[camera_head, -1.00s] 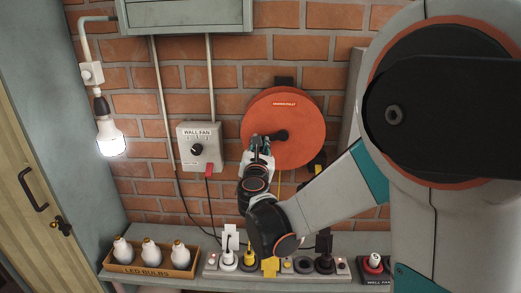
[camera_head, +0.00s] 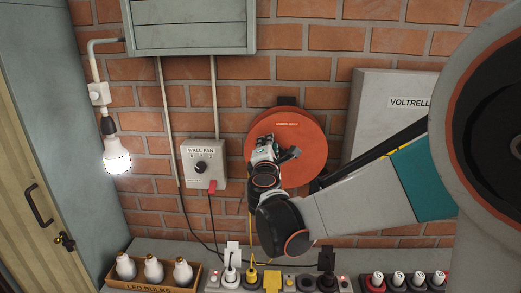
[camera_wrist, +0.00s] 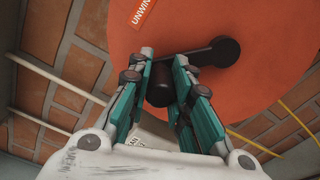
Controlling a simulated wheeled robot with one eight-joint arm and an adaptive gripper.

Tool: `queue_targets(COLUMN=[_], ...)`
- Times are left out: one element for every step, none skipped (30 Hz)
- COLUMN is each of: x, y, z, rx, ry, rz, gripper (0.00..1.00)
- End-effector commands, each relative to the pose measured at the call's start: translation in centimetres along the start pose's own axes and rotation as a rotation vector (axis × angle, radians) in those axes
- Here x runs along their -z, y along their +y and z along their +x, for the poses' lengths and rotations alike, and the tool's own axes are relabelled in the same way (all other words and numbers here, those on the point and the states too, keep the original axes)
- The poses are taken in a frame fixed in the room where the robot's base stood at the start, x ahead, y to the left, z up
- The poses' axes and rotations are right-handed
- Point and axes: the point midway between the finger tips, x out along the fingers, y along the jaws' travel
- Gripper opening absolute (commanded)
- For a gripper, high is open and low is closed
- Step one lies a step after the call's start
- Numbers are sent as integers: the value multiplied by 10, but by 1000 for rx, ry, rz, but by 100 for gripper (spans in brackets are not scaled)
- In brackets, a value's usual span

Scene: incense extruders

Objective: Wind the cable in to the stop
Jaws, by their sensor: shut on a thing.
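The orange cable reel (camera_head: 312,165) hangs on the brick wall; its disc (camera_wrist: 270,80) fills the upper right of the wrist view. A black crank arm (camera_wrist: 202,54) runs from its round hub (camera_wrist: 224,50) to a dark knob (camera_wrist: 160,88). My gripper (camera_head: 266,143) is shut on this knob, up and left of the hub in the head view; the knob also shows between the teal fingers (camera_wrist: 160,75) in the wrist view. The yellow cable (camera_head: 251,225) shows below the reel beside my wrist. A yellow stretch (camera_wrist: 252,144) also shows in the wrist view. The stop is not identifiable.
A wall fan switch box (camera_head: 204,165) is left of the reel, with a lit bulb (camera_head: 116,157) farther left. A grey Voltrella cabinet (camera_head: 380,115) is at right. Below, the shelf carries a bulb box (camera_head: 150,285) and a power strip (camera_head: 213,283).

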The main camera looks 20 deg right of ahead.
Motion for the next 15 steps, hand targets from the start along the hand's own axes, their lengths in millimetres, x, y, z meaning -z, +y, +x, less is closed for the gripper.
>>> queue_targets(x=[-4, -6, -9, -11, -13, -16, -18, -20, -23, -25, -27, -30, -32, -34, -37], y=[2, 3, 4, 5, 5, 6, 7, 7, 8, 8, 8, 8, 8, 8, 8], z=[0, 0, 0, 0, 0, 0, 0, 0, 0, 0, 0, 0, 0, 0, 0], rx=[0, 0, 0, 0, 0, 0, 0, 0, 0, 0, 0, 0, 0, 0, 0], ry=[-1, -1, -2, -2, -2, -2, -2, -3, -3, -3, -3, -4, -4, -4, -4], rz=[42, 70, 108, 137, 165, 203, 231, 260, 298, 326, 355, 392, 420, 447, 482], gripper=[0, 0, 0, 0, 0, 0, 0, 0, 0, 0, 0, 0, 0, 0, 0])
